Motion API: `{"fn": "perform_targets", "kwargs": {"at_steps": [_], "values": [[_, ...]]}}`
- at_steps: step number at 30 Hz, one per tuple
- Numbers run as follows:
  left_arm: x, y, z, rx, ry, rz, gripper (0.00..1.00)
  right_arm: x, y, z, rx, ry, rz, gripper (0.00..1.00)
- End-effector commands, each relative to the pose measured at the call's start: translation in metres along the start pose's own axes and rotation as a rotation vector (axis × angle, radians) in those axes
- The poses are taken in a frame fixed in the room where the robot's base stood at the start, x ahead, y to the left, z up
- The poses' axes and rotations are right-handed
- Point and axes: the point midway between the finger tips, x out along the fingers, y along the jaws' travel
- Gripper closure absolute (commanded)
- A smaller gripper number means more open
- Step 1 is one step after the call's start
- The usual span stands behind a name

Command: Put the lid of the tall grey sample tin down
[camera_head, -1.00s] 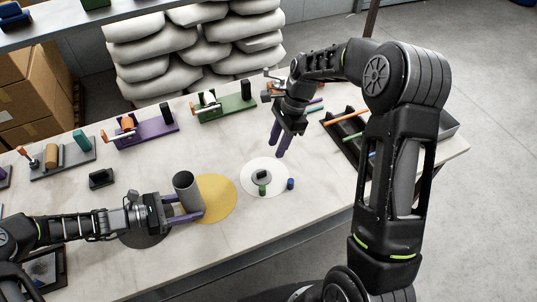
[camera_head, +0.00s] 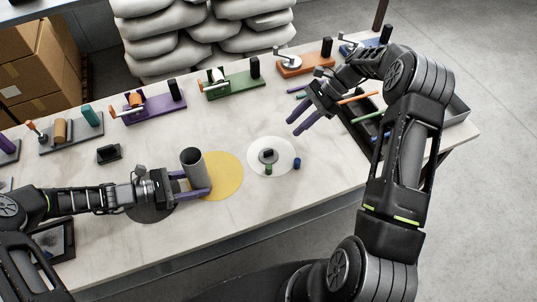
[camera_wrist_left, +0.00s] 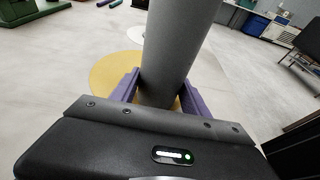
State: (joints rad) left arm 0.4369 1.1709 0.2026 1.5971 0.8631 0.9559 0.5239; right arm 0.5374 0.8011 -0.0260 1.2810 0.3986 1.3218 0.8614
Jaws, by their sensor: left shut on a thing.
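The tall grey tin (camera_head: 193,168) stands upright at the left edge of a yellow disc (camera_head: 222,180), its top dark and apparently open. My left gripper (camera_head: 197,190) is shut on it low down; the left wrist view shows the purple fingers on both sides of the tin (camera_wrist_left: 170,50). A small grey round piece with a dark top (camera_head: 267,155), perhaps the lid, lies on a white disc (camera_head: 284,168). My right gripper (camera_head: 302,118) is above the table, up and right of the white disc, its purple fingers apart and nothing seen between them.
A small green piece (camera_head: 268,169) is beside the round piece, and a blue one (camera_head: 297,162) is at the disc's right edge. A black tray with rods (camera_head: 452,112) is at right. Purple (camera_head: 155,108), green (camera_head: 233,86) and orange (camera_head: 304,64) fixtures line the back.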

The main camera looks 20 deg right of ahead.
Motion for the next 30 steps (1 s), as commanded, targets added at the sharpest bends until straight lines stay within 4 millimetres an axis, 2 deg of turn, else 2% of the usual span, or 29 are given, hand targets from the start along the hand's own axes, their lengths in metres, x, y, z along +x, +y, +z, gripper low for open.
{"fn": "perform_targets", "kwargs": {"at_steps": [12, 25, 30], "values": [[0.0, 0.0, 0.0, 0.0, 0.0, 0.0, 0.69, 0.061, 0.001, 0.0, 0.001, -0.001, 0.004, 0.65], [0.0, 0.0, 0.0, 0.0, 0.0, 0.0, 0.69, 0.068, 0.001, 0.0, 0.001, 0.0, 0.001, 0.65], [0.0, 0.0, 0.0, 0.0, 0.0, 0.0, 0.69, 0.086, 0.004, 0.0, 0.001, -0.002, 0.004, 0.65]]}}
